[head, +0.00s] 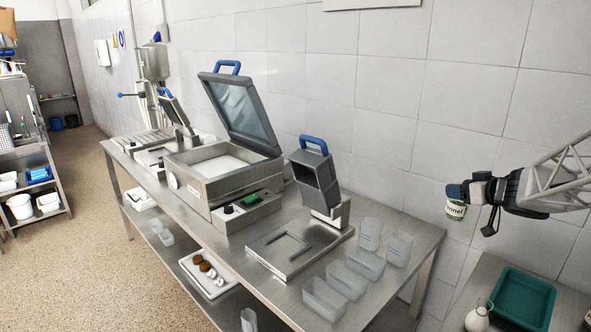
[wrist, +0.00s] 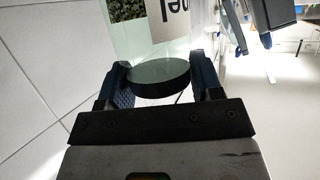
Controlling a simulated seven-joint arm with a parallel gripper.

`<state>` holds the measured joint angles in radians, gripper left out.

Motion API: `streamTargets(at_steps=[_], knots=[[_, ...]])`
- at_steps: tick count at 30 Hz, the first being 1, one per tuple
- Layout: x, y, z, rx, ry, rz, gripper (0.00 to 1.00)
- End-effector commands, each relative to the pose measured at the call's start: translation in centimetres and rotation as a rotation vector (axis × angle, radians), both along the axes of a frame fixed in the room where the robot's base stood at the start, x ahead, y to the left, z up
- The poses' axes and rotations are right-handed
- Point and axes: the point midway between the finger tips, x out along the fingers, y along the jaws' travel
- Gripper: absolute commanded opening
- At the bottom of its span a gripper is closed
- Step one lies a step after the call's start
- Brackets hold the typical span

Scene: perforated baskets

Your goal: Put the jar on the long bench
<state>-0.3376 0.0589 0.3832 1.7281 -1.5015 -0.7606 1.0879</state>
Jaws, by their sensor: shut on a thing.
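The jar (head: 455,210) is a small glass jar with a white label and dark lettering. My gripper (head: 462,191) holds it in the air at the right of the head view, near the tiled wall. In the wrist view the jar's dark round lid (wrist: 160,78) sits between the two blue-padded fingers of my gripper (wrist: 162,82), with the glass and label beyond. The long bench (head: 425,240) is the stainless steel table across the middle. The jar is to the right of its right end and apart from it.
Clear plastic containers (head: 366,264) crowd the bench's right end. Beside them stand a tilted-head device (head: 318,180) and an open-lidded machine (head: 228,175). A lower surface at the bottom right bears a green tray (head: 522,299) and a white jug (head: 478,318).

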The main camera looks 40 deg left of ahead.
Motion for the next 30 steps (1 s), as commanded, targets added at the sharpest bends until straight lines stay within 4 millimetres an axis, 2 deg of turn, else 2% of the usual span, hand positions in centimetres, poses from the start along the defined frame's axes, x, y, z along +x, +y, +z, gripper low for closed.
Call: streamTargets(at_steps=[1,12,21,23,24,30], knots=[[0.6,1.3,-0.3,-0.001,0.000,0.016,0.31],[4.0,10.2,-2.2,-0.006,0.004,0.123,0.31],[5.6,16.3,-4.0,-0.013,0.005,0.195,0.31],[5.7,17.3,-4.2,-0.014,0.006,0.206,0.31],[5.7,17.1,-5.4,-0.015,0.009,0.204,0.31],[5.7,17.0,-8.3,-0.013,0.007,0.203,0.31]])
